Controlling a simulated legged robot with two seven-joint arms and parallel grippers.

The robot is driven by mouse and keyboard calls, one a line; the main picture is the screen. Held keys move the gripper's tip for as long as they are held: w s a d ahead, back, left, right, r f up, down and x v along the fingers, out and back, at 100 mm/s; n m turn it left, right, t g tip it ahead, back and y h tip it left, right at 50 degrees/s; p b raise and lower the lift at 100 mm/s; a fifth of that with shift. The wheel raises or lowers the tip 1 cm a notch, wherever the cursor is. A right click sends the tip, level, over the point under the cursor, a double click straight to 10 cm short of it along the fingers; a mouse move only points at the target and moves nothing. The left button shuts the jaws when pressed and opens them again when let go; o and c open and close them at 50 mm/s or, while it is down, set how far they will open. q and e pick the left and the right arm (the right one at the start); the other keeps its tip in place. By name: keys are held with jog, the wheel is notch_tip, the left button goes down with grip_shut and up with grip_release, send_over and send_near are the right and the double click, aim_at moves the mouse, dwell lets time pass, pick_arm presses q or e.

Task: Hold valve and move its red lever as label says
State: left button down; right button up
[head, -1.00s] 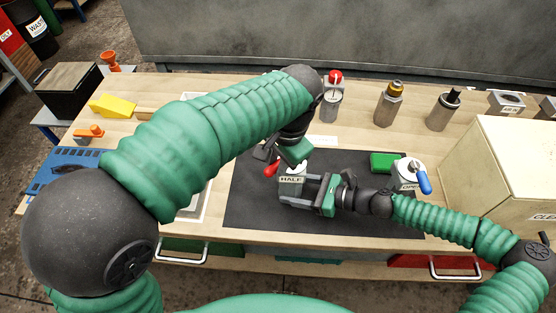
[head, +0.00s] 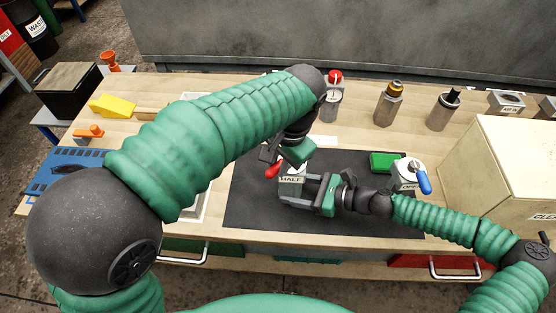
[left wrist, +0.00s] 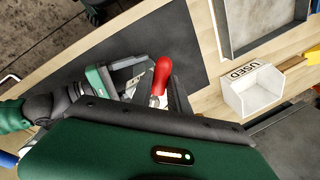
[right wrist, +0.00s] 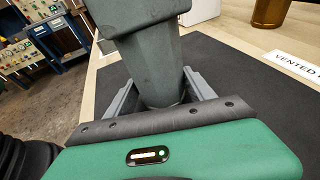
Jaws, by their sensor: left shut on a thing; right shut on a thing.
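The grey valve (head: 291,187), labelled HALF, is on the dark mat (head: 250,215) in the head view. Its red lever (head: 272,170) sticks out to the left. My right gripper (head: 304,191) comes from the right and is shut on the valve body, which also stands between its fingers in the right wrist view (right wrist: 150,60). My left gripper (head: 275,158) is above the valve, shut on the lever. In the left wrist view the red lever (left wrist: 162,72) rises between the fingers; its lower part is partly hidden.
Several fittings (head: 388,105) line the table's back. A large box (head: 510,165) is at right. A white bin labelled USED (left wrist: 262,92) shows in the left wrist view.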

pick_arm(q)
jog(key=n, duration=0.1)
jog(key=d+n, duration=0.1)
jog(key=n, duration=0.1)
jog(key=shift+s+d+n+g, duration=0.3)
jog(key=shift+s, duration=0.1)
jog(key=c, duration=1.3)
grip_release()
jog(key=shift+o, duration=0.2)
